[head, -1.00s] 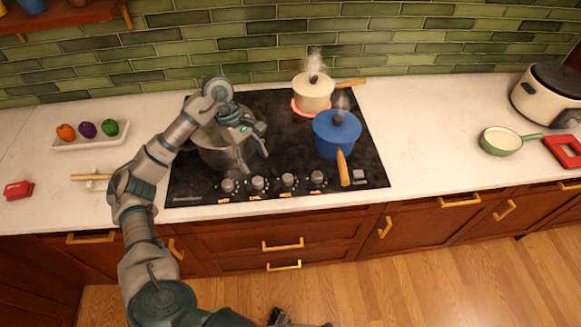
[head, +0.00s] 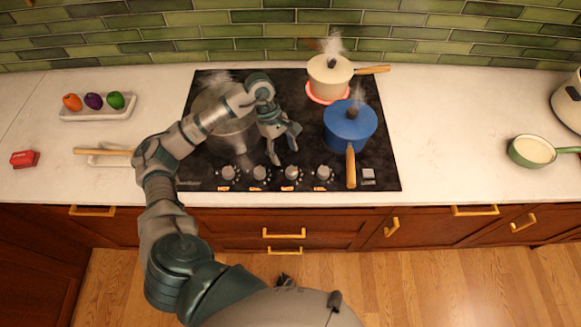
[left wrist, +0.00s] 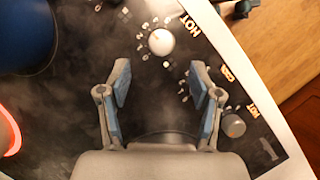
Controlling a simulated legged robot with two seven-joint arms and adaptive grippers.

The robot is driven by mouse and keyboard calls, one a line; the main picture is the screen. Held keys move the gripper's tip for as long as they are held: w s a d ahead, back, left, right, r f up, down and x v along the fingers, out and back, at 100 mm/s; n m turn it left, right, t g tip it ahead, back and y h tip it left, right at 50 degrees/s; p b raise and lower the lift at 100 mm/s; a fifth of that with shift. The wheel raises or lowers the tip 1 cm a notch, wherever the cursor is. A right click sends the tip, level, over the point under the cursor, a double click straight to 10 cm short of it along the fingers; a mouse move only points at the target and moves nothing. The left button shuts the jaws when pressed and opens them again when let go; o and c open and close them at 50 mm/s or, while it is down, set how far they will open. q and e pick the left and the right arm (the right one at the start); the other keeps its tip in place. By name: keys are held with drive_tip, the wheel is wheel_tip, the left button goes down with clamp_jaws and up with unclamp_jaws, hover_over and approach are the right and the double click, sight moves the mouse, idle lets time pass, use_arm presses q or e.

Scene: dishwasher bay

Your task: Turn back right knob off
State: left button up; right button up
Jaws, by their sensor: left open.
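A row of knobs lines the stovetop's front edge in the head view, including a right-end knob (head: 322,172) and a third knob from the left (head: 291,172). The pictures do not show clearly which one is the back right knob. My left gripper (head: 286,146) is open and empty, above the cooktop just behind the middle knobs, apart from them. In the left wrist view, its fingers (left wrist: 160,72) straddle empty space, with a pale knob (left wrist: 161,41) marked HOT just beyond the fingertips. The right finger partly covers the area by a COOL label. My right gripper is not seen.
A cream pot (head: 330,72) steams on the glowing red back right burner (head: 327,95). A blue pot (head: 349,128) stands front right, its wooden handle reaching towards the front edge. A steel pot (head: 222,133) is left of the gripper, partly behind my arm.

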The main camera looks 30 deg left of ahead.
sight(291, 170)
use_arm(q)
drive_tip(key=x, duration=0.7)
drive_tip(key=shift+d+f, duration=0.1)
drive_tip(key=shift+f, duration=0.1)
drive_tip(key=c, duration=1.1)
